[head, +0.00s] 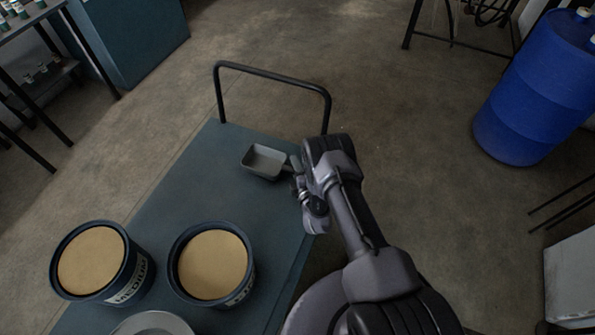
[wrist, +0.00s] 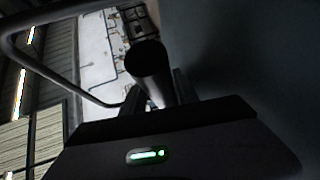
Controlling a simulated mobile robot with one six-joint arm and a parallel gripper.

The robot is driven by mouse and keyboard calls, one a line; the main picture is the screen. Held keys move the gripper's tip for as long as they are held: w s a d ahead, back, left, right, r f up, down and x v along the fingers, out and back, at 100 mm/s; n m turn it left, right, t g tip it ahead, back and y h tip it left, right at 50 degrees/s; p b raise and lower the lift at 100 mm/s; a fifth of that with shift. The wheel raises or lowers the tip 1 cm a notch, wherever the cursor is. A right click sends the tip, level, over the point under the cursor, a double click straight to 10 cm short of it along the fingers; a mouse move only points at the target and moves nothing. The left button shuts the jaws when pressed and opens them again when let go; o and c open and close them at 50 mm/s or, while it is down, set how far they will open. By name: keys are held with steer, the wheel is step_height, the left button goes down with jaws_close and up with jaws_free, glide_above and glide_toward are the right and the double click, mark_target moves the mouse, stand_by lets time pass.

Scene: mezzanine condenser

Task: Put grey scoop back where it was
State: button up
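The grey scoop (head: 264,161) is at the far right part of the blue-grey trolley top (head: 190,185), its open tray facing up. Its handle points right, towards my gripper (head: 297,180), which is beside the trolley's right edge. In the wrist view a dark round bar, apparently the scoop's handle (wrist: 148,65), stands between the two fingers of my gripper (wrist: 157,92). A light gap shows by the left finger; contact with the handle is hidden behind the gripper body. I cannot tell whether the scoop rests on the trolley or is slightly above it.
Two tubs of tan powder (head: 92,260) (head: 212,265) and a pale round object (head: 152,324) stand on the trolley's near end. The trolley's black push rail (head: 270,75) rises at the far end. A blue drum (head: 535,90) stands right. The trolley's middle is clear.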

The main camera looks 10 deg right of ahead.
steer(key=p+v, duration=0.4)
steer(key=v, duration=0.7)
steer(key=shift+s+r, duration=0.15)
steer(key=shift+s, duration=0.3)
